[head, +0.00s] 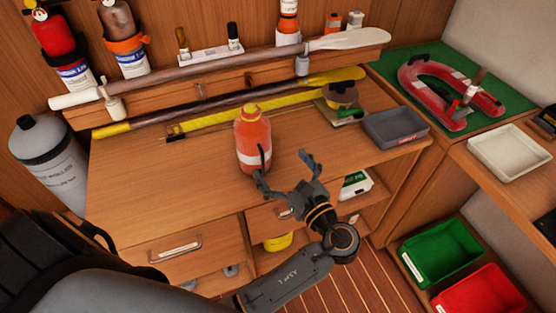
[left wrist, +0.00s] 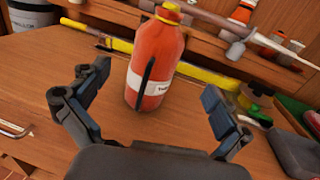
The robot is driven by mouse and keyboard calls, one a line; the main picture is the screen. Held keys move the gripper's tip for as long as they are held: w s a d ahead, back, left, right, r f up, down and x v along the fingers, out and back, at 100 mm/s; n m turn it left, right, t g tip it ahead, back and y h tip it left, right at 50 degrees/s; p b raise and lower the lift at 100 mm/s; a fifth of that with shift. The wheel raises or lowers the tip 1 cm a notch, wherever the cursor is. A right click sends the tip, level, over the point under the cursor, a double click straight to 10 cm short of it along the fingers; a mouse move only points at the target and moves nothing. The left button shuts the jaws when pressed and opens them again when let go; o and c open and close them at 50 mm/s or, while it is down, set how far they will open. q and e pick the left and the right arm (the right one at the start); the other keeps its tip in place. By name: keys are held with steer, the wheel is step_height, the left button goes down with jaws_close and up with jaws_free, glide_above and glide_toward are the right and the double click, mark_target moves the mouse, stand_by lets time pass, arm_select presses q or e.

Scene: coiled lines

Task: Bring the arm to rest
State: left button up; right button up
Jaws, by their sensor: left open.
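My left gripper (head: 285,173) is open and empty at the front of the wooden workbench (head: 150,190). Its two dark fingers are spread wide, and they also show in the left wrist view (left wrist: 150,100). An orange bottle (head: 252,140) with a yellow cap and a white label stands upright on the bench, just beyond the fingers. In the left wrist view the orange bottle (left wrist: 155,60) appears between the two fingers, farther off. In the head view one finger overlaps its right side; I cannot tell whether they touch. My right gripper is not in view.
A grey tray (head: 396,128) and a round tool (head: 341,95) lie to the right on the bench. Drawers (head: 180,250) are below. Green (head: 440,252) and red (head: 480,292) bins stand at lower right.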

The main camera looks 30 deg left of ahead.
arm_select(q)
steer(key=s+a+f+n+g+h, duration=0.45)
steer(key=s+f+n+h, duration=0.4)
steer(key=f+n, duration=0.4)
steer(key=s+d+f+n+g+h, duration=0.1)
steer(key=s+d+n+h, duration=0.2)
steer(key=s+n, duration=0.25)
steer(key=s+d+f+n+h, duration=0.1)
steer(key=s+d+n+h, duration=0.1)
steer(key=s+n+h, duration=0.3)
step_height(320, 180, down, 23)
steer(key=s+m+g, duration=0.1)
steer(key=s+a+f+g+y, duration=0.1)
steer(key=s+a+f, duration=0.1)
steer(key=s+f, duration=1.5)
steer(key=shift+a+f, duration=0.25)
steer(key=shift+f, duration=0.7)
